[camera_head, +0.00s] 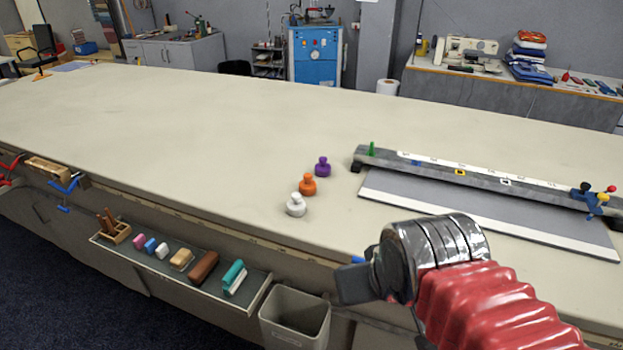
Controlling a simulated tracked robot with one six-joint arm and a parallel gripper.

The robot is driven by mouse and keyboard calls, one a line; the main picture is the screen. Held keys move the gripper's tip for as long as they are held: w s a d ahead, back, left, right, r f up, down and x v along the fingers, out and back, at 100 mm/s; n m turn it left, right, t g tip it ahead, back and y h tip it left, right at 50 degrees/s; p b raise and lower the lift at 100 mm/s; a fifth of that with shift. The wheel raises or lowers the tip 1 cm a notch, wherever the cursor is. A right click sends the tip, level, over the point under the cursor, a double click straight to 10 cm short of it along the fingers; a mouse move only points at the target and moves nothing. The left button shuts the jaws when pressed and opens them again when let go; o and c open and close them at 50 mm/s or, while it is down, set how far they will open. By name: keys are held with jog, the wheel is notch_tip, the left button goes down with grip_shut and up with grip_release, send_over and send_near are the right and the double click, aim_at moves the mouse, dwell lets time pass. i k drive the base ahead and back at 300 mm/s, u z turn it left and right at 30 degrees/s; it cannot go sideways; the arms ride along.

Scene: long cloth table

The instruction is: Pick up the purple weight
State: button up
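The purple weight (322,167) stands upright on the long cloth table (180,130), near the left end of the grey rail. It is a small round body with a knob on top. An orange weight (308,185) and a white weight (296,205) stand in a row in front of it, closer to the table's front edge. My gripper (352,284) is at the front edge of the table, below and right of the weights, apart from them. Its fingers are mostly hidden by the wrist, so I cannot see its opening.
A grey rail (480,180) with a green peg and a blue clamp lies right of the purple weight, beside a grey board (470,205). A tool shelf (180,262) and a bin (295,315) are below the front edge. The table's left is clear.

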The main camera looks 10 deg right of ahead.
aim_at(322, 169)
jog(key=u, duration=0.45)
jog(key=k, duration=1.1)
jog(key=u, duration=0.75)
jog(key=i, duration=2.45)
jog(key=z, duration=0.7)
